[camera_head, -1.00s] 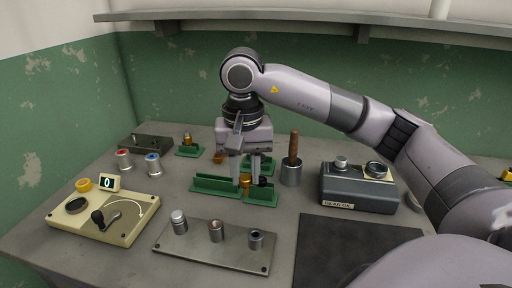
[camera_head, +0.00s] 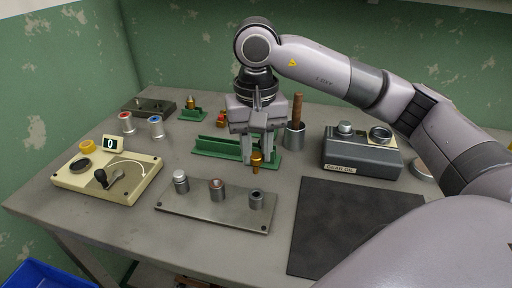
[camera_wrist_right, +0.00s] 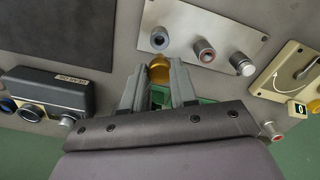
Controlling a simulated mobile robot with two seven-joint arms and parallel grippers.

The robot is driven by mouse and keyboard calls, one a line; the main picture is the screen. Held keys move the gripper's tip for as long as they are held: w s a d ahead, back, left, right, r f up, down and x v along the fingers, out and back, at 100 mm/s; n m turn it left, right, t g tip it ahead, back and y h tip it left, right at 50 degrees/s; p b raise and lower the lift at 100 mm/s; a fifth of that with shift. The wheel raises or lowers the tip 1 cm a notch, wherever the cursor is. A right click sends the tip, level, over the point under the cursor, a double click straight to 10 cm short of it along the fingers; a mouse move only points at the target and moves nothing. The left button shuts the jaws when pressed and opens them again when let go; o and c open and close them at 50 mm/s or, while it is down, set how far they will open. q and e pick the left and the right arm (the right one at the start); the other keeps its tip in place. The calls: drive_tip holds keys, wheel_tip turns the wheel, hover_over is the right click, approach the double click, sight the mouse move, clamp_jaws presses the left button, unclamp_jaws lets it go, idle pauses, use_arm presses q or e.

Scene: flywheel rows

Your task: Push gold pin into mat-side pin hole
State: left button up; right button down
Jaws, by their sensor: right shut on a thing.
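My right gripper (camera_head: 257,150) points down and is shut on the gold pin (camera_head: 256,163). It holds the pin in the air behind the metal plate (camera_head: 203,212). The pin shows between the fingers in the right wrist view (camera_wrist_right: 159,70). The plate carries three grey posts. The mat-side pin hole (camera_head: 256,199) is the post nearest the dark mat, with a dark open top, and it also shows in the wrist view (camera_wrist_right: 158,39). The pin is apart from that post. My left gripper is not in view.
The dark mat (camera_head: 350,230) lies right of the plate. A green holder (camera_head: 216,147) is behind my gripper, partly hidden. A grey machine (camera_head: 360,155) stands at the right, a cream box with a crank (camera_head: 140,180) at the left. A wooden-handled tool stands in a cup (camera_head: 295,138).

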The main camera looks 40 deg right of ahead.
sight(256, 173)
wheel_tip(256, 173, down, 4)
drive_tip(key=b, duration=0.3)
drive_tip(key=shift+r, duration=0.1)
drive_tip(key=shift+f, duration=0.3)
drive_tip(key=shift+f+b, duration=0.2)
drive_tip(key=shift+b, duration=0.2)
idle(0.4)
drive_tip(key=shift+b, duration=0.5)
idle(0.5)
drive_tip(key=shift+f, duration=0.25)
drive_tip(key=shift+f+b, duration=0.3)
drive_tip(key=shift+b, duration=0.2)
drive_tip(key=shift+f+b, duration=1.4)
drive_tip(key=shift+f, duration=0.2)
